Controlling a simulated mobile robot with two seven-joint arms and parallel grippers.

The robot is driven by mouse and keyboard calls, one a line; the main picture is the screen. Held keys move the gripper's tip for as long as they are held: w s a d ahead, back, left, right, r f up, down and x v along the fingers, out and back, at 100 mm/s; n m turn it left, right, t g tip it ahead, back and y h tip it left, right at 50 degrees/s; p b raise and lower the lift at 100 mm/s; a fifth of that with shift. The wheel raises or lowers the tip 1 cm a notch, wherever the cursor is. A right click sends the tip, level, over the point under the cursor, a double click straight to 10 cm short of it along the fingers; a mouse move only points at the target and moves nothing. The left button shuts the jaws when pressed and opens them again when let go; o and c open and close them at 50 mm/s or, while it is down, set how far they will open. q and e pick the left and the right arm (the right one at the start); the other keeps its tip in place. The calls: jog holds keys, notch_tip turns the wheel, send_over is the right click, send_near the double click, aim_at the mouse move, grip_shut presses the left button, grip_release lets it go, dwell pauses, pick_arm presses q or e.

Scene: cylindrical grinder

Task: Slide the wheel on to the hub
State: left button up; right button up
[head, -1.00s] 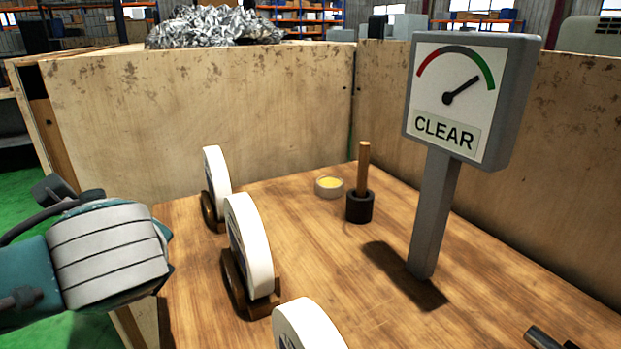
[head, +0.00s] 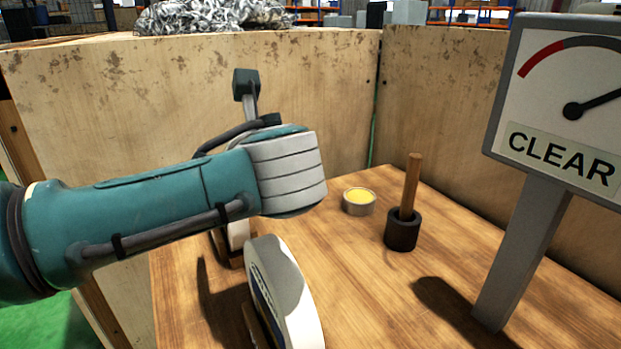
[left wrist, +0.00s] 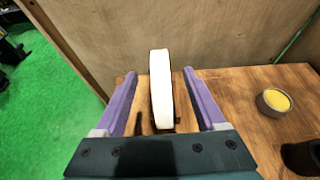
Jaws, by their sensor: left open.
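White grinding wheels stand on edge in wooden cradles on the bench. The nearer wheel (head: 287,290) shows at the bottom of the head view. The farther wheel (head: 238,234) is mostly hidden behind my left wrist. In the left wrist view a wheel (left wrist: 161,90) stands upright between the two purple fingers of my left gripper (left wrist: 159,75). The fingers are open, one on each side of it, with gaps visible on both sides. In the head view my left arm hides the fingers. The hub and my right gripper are not in view.
A tin with yellow contents (head: 359,201) and a black pot with a wooden handle (head: 403,232) stand right of the wheels. A gauge post marked CLEAR (head: 560,150) rises at the right. Wooden panels (head: 200,90) wall the back. Bare wooden bench (head: 380,300) lies between.

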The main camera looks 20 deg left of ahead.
pick_arm(q)
jog(key=shift+x, duration=1)
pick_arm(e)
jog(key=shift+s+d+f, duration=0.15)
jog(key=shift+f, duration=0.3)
pick_arm(q)
jog(key=b+x, duration=0.1)
jog(key=x, duration=0.1)
jog(key=b+x, duration=0.1)
jog(key=x, duration=0.1)
jog(key=shift+a+f, duration=0.1)
jog(key=shift+f, duration=0.25)
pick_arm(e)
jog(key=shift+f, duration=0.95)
pick_arm(q)
jog(key=shift+w+a+f+b, duration=0.1)
jog(key=shift+w+a+b, duration=0.2)
jog(key=shift+a+b, duration=0.1)
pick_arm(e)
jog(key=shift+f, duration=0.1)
pick_arm(q)
jog(key=shift+c, duration=0.4)
grip_shut()
jog(key=shift+r, duration=0.2)
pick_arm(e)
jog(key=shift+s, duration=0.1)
